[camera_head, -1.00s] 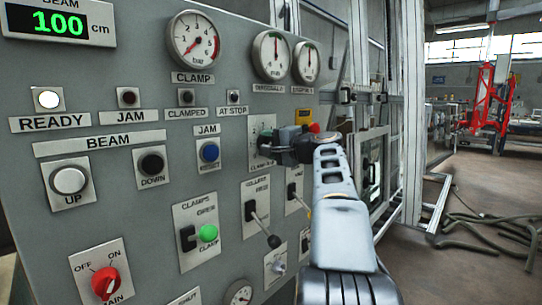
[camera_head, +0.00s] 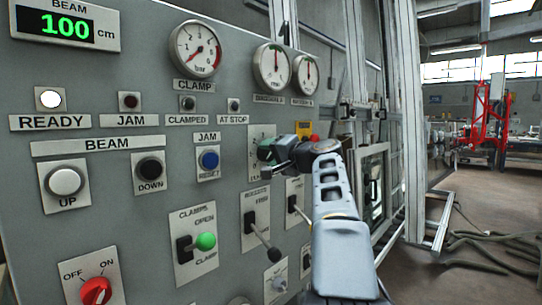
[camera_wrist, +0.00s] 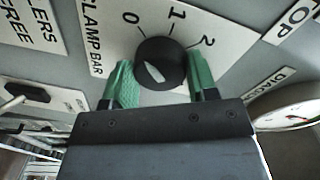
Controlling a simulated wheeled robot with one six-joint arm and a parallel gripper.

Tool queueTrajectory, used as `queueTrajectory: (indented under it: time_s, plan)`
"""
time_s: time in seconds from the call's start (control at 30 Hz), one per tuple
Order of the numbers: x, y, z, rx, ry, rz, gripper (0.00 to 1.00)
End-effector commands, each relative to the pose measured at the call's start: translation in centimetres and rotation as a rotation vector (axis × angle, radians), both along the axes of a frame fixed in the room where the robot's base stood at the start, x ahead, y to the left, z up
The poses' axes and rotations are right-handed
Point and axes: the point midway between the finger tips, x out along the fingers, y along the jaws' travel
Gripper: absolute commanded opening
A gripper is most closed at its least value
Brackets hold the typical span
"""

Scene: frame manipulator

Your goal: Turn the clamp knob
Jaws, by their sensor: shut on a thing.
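The clamp knob (camera_wrist: 160,63) is a round black dial with a white mark, on a white plate (camera_wrist: 105,35) labelled CLAMP BAR with the numbers 0, 1 and 2. In the wrist view, my gripper (camera_wrist: 163,85) has one green finger on each side of the knob, and is shut on it. The white mark slants from upper left to lower right; which end is the pointer is unclear. In the head view my gripper (camera_head: 272,160) is at the plate (camera_head: 256,145) and hides the knob.
The clamp gauge (camera_head: 195,49) reads near the low end of its scale. A lever (camera_head: 260,240) sticks out below my gripper, and a green-knobbed clamps lever (camera_head: 205,241) is lower left. Metal frame posts stand right of the panel. Hoses (camera_head: 480,245) lie on the floor.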

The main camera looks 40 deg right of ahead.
Motion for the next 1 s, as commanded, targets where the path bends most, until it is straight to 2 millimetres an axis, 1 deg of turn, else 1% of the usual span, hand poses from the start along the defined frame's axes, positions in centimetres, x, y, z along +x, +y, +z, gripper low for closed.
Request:
queueTrajectory:
  time_s: [0.17, 0.2, 0.43, 0.67, 0.77, 0.87, 1.0]
  plan:
    - [0.0, 0.0, 0.0, -0.003, 0.001, 0.001, 0.29]
    - [0.0, 0.0, 0.0, -0.003, 0.001, 0.001, 0.56]
    - [0.0, 0.0, 0.0, -0.001, 0.001, 0.0, 0.78]
    - [0.0, 0.0, 0.0, -0.001, 0.0, 0.0, 0.79]
    - [-0.5, -0.1, 0.0, 0.0, 0.0, -0.002, 0.79]
    - [-1.7, -0.3, 0.1, -0.002, -0.002, -0.003, 0.79]
    - [-4.3, -0.6, 0.2, -0.001, -0.001, -0.005, 0.79]
